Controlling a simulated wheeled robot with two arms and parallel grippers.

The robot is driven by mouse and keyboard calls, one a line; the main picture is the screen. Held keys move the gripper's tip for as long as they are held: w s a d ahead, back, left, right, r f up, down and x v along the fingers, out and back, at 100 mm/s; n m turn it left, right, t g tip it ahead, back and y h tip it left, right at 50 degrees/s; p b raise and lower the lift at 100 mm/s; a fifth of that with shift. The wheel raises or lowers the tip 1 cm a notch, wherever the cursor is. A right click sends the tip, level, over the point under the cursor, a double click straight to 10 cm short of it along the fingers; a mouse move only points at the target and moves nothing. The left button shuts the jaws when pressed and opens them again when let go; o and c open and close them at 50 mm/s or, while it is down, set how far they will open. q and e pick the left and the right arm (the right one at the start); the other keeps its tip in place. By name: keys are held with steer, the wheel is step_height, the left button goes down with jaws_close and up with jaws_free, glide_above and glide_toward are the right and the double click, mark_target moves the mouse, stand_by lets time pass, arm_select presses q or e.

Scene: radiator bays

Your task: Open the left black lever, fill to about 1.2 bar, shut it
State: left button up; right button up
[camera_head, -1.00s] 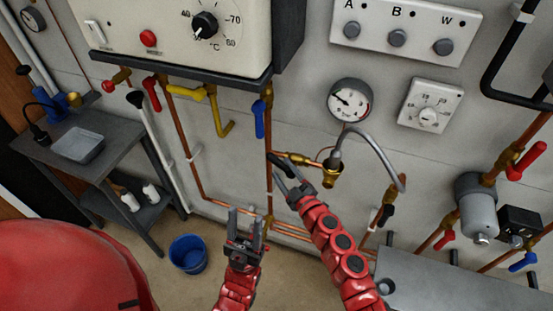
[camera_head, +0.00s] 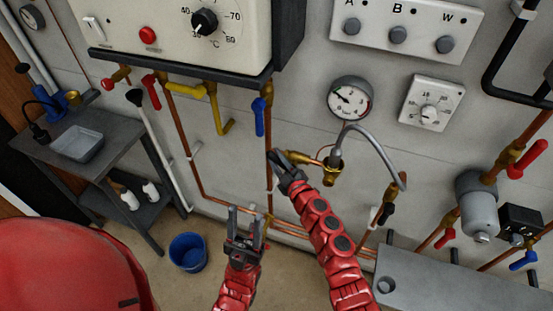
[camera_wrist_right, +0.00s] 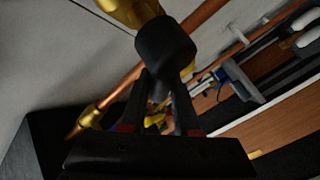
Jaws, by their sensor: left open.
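The left black lever (camera_wrist_right: 165,45) sits at a brass valve beside the vertical copper pipe; the filling hose joins its brass fitting (camera_head: 329,174) to the right. My right gripper (camera_head: 278,158) is at this lever and mostly hides it in the head view. In the right wrist view its fingers (camera_wrist_right: 166,82) lie on both sides of the lever, close against it. The round pressure gauge (camera_head: 350,98) hangs above; its needle points to the upper left, with figures too small to read. My left gripper (camera_head: 246,218) is open and empty, lower and further left.
A grey hose (camera_head: 377,147) arches right towards another black lever (camera_head: 386,213). A blue lever (camera_head: 260,116) and yellow pipe (camera_head: 219,115) hang under the boiler. A blue bucket (camera_head: 188,252) stands on the floor and a grey bench (camera_head: 450,285) is at lower right.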

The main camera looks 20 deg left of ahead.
jaws_close()
stand_by(1.1)
steer(key=shift+d+f+b, duration=0.1)
steer(key=shift+b, duration=0.6)
steer(key=d+m+t+b, duration=0.1)
steer(key=m+t+b, duration=0.2)
steer(key=b, duration=0.3)
steer(key=d+r+m+t+b, duration=0.1)
steer(key=d+m+t+b, duration=0.1)
steer(key=b, duration=0.5)
steer(key=d+r+m+t+b, duration=0.1)
steer(key=m+t+b, duration=0.2)
steer(key=m+b, duration=0.2)
steer(key=shift+d+t+y+b, duration=0.2)
steer(key=shift+t+y+b, duration=0.15)
steer(key=shift+b, duration=0.4)
steer(key=shift+d+r+m+t+b, duration=0.25)
steer(key=shift+m+t+b, duration=0.3)
steer(key=shift+m+b, duration=0.3)
steer(key=o, duration=0.7)
jaws_free()
steer(key=shift+r, duration=0.1)
steer(key=shift+o, duration=0.2)
